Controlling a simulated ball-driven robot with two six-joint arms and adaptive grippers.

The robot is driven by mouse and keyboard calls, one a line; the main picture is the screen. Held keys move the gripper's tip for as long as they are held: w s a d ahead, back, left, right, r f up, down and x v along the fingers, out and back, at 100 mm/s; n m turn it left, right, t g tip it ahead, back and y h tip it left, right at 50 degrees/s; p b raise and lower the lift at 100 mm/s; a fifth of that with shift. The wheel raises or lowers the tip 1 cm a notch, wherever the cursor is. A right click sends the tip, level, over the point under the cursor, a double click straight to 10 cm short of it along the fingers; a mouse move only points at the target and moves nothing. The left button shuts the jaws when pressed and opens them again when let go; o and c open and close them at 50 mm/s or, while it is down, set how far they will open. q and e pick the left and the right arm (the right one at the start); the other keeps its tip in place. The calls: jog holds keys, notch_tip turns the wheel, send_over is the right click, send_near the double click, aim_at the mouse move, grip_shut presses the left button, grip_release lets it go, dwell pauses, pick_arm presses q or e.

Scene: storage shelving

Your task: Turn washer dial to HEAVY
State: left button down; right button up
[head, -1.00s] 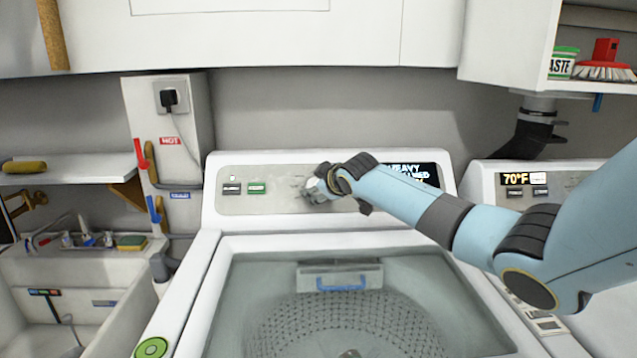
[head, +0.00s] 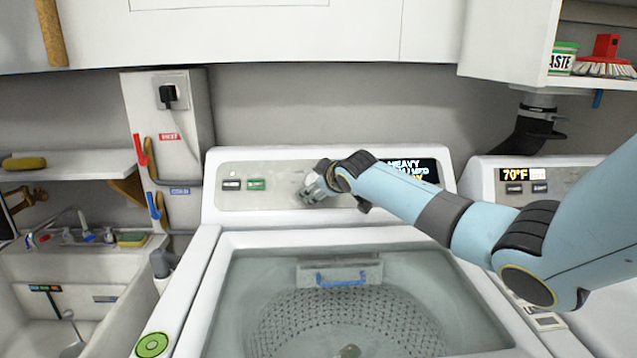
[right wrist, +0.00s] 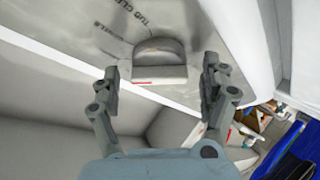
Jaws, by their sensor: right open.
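The washer (head: 212,240) stands in the middle of the head view with its control panel (head: 275,202) at the back. The panel's display (head: 420,170) reads HEAVY on its top line; my right arm partly covers the lines below. My right gripper (head: 308,195) is at the panel and hides the dial in the head view. In the right wrist view the dial (right wrist: 159,62) is a grey rounded knob on the panel. My right gripper (right wrist: 166,85) is open there, with one finger on each side of the dial; I cannot tell whether they touch it. My left gripper is not in view.
Two small buttons, one dark (head: 231,185) and one green (head: 256,184), sit left on the panel. The washer tub (head: 345,320) is open below the arm. A sink (head: 125,265) is at left, a second machine (head: 480,185) at right, and cabinets (head: 300,40) hang above.

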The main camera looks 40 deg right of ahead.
jog(key=v, duration=1.2)
dwell(0.3)
